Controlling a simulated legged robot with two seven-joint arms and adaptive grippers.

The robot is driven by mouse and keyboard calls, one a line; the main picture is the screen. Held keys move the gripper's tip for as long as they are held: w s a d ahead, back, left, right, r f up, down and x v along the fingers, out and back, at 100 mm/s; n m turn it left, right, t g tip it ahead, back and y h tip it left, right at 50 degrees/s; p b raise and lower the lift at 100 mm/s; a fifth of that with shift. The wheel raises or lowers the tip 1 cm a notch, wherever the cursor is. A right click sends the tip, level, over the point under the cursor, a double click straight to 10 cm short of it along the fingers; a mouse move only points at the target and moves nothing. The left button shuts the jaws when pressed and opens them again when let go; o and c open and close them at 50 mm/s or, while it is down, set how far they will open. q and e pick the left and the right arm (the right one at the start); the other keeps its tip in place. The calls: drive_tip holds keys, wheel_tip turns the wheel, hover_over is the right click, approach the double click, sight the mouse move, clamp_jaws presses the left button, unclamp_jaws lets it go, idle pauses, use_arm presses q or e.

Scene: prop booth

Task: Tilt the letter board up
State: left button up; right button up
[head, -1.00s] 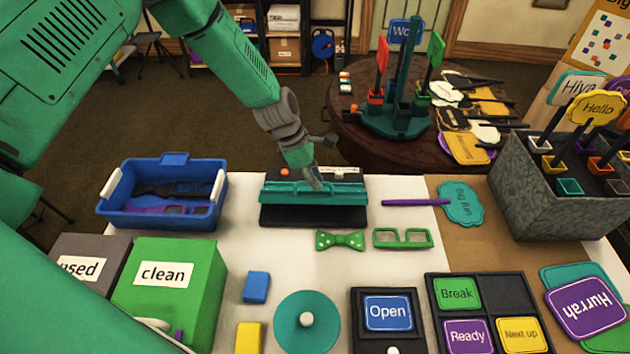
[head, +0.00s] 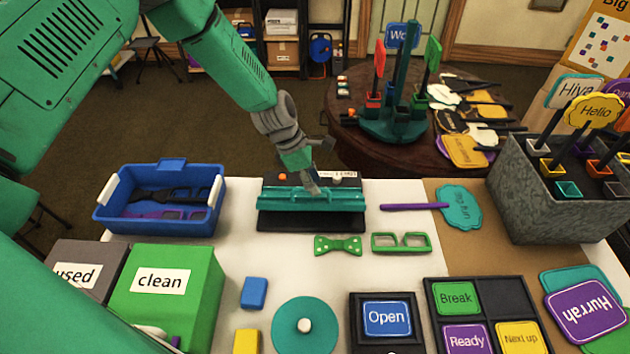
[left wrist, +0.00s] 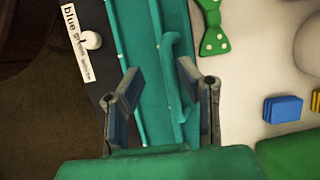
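The letter board (head: 310,221) lies at the back middle of the white table top, a dark panel with a raised teal strip (head: 275,200) along it. In the left wrist view, the teal strip (left wrist: 150,110) with its curved teal handle or lip (left wrist: 172,75) runs between my fingers. My left gripper (head: 316,190) is over the board's middle, fingers pointing down. In the left wrist view, my left gripper (left wrist: 160,78) is open, with its fingers apart on either side of the teal part. I cannot tell whether they touch it.
A blue bin (head: 105,215) with glasses stands left of the board. Green bow tie (head: 338,245) and green glasses (head: 401,243) lie just in front. A purple-handled sign (head: 461,207) is to the right. A green box (head: 165,312) stands front left.

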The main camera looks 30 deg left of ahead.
use_arm(q)
drive_tip(key=v, duration=1.2)
drive_tip(key=shift+f, duration=0.1)
